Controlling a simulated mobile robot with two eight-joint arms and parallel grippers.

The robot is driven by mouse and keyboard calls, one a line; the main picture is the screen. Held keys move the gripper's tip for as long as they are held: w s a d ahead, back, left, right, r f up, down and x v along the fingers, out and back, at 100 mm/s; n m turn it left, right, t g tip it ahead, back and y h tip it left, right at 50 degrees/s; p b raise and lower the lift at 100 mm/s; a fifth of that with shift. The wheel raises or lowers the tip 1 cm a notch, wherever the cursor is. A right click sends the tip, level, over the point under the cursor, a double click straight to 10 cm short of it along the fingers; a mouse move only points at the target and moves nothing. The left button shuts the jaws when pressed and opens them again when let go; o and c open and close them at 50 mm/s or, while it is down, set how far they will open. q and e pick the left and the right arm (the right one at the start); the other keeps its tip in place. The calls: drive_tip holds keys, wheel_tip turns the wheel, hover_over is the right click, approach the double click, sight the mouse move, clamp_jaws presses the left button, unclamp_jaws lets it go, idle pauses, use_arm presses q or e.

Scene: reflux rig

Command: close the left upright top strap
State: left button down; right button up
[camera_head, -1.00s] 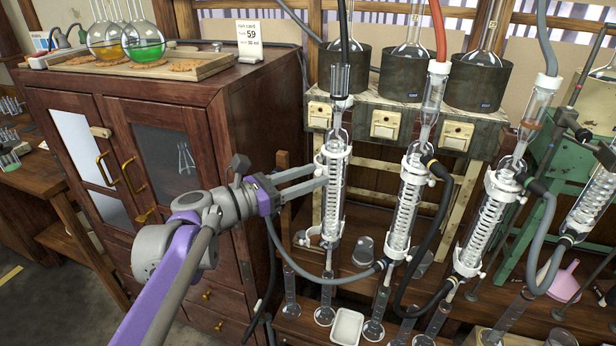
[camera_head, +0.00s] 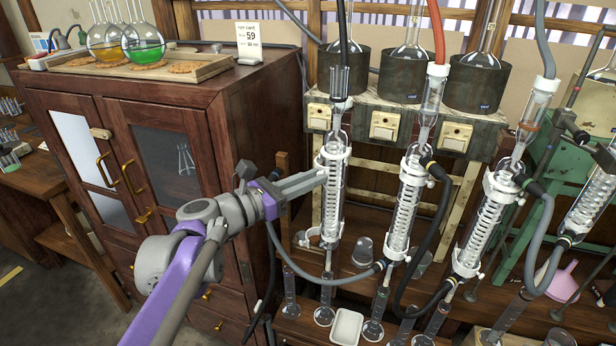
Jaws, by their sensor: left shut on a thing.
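The leftmost upright glass condenser (camera_head: 332,197) stands at the middle of the view, with a coil inside. A white top strap (camera_head: 335,153) sits around its upper part. My left gripper (camera_head: 322,176) comes in from the left, its fingers together at the left side of this strap. It is shut on a small part of the strap, mostly hidden by the fingertips. A lower white clamp (camera_head: 308,239) sticks out to the left near the condenser's foot and looks open. My right gripper is not in view.
More condensers (camera_head: 407,198) with hoses stand to the right. A grey hose (camera_head: 318,281) runs under my gripper. Cylinders and a white tray (camera_head: 346,327) stand below. A wooden cabinet (camera_head: 175,95) is at the left.

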use_arm(q)
drive_tip(key=shift+s+d+n+t+y+p, duration=0.1)
drive_tip(key=shift+d+n+t+y+p, duration=0.55)
drive_tip(key=shift+n+t+y+p, duration=0.5)
drive_tip(key=shift+w+d+n+t+y+p, duration=0.1)
drive_tip(key=shift+d+n+t+y+p, duration=0.5)
drive_tip(key=shift+y+p, duration=0.65)
drive_tip(key=shift+s+d+n+t+y+p, duration=0.1)
drive_tip(key=shift+d+n+t+y+p, duration=0.65)
drive_tip(key=shift+p, duration=0.85)
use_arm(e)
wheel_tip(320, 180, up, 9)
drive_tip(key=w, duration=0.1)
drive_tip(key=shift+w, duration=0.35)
use_arm(q)
drive_tip(key=shift+a, duration=0.1)
drive_tip(key=c, duration=0.8)
unclamp_jaws()
drive_tip(key=shift+c, duration=0.2)
drive_tip(key=v, duration=1.1)
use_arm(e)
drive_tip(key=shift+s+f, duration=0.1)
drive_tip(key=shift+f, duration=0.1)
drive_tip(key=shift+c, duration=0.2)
